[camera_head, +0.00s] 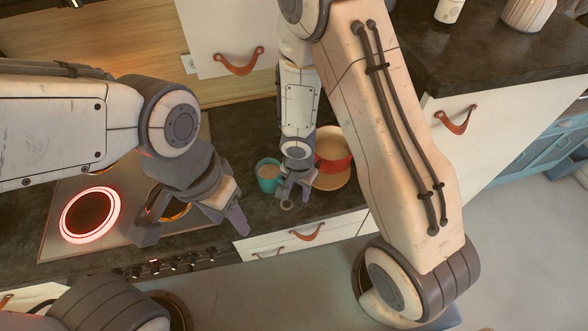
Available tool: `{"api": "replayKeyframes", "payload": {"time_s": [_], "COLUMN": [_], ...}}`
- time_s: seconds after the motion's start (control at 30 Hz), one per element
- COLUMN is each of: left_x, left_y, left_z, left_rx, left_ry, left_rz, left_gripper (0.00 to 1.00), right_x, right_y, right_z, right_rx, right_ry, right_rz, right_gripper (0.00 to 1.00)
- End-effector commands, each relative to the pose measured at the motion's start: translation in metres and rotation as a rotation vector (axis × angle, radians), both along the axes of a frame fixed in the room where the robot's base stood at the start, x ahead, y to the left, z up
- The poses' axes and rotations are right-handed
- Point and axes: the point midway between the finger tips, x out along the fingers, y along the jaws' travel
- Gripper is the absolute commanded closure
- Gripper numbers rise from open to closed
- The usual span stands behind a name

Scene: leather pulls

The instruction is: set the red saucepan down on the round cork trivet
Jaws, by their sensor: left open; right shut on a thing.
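The red saucepan (334,147) has a pale inside and appears upright on the right part of the dark counter. The round cork trivet (338,181) shows tan below and partly behind the pan in the picture. The pan overlaps the trivet's far part; I cannot tell whether they touch. My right gripper (289,192) is shut just left of the pan, apparently on the saucepan's handle, mostly hidden by the gripper. A small ring shows at its fingertips. My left gripper (191,226) is open and empty, fingers spread over the hob's front edge.
A teal mug (267,177) with a light brown filling stands close left of my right gripper. The hob (58,247) has a glowing red ring (91,214) at left and another ring behind my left gripper. Drawers with leather pulls (307,232) lie below the counter.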

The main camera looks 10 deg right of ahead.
Motion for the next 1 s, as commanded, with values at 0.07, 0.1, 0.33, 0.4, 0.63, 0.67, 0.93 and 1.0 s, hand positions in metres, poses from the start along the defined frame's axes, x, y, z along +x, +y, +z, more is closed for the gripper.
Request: {"api": "replayKeyframes", "payload": {"time_s": [0.07,0.1,0.33,0.4,0.63,0.67,0.93,1.0], "left_x": [0.0,0.0,0.0,0.0,0.0,0.0,0.0,0.0], "left_y": [0.0,0.0,0.0,0.0,0.0,0.0,0.0,0.0], "left_z": [-0.001,-0.002,-0.016,-0.023,-0.047,-0.051,-0.061,-0.061], "left_rx": [0.0,0.0,0.0,0.0,0.0,0.0,0.0,0.0], "left_ry": [0.0,0.0,0.0,0.0,0.0,0.0,0.0,0.0], "left_rz": [0.0,0.0,-0.001,-0.002,-0.003,-0.003,0.0,0.001], "left_gripper": [0.5,0.5,0.5,0.5,0.5,0.5,0.5,0.5], "right_x": [0.0,0.0,0.0,0.0,0.0,0.0,0.0,0.0], "right_y": [0.0,0.0,0.002,0.002,0.001,0.001,0.0,0.0], "right_z": [-0.001,-0.002,-0.017,-0.024,-0.05,-0.053,-0.063,-0.062], "right_rx": [0.0,0.0,0.0,0.0,-0.001,-0.001,-0.001,-0.001], "right_ry": [0.0,0.0,0.0,0.0,-0.001,-0.001,-0.001,-0.001], "right_rz": [0.0,0.0,0.004,0.005,0.001,0.002,-0.001,-0.001], "right_gripper": [1.0,1.0,1.0,1.0,1.0,1.0,1.0,1.0]}}
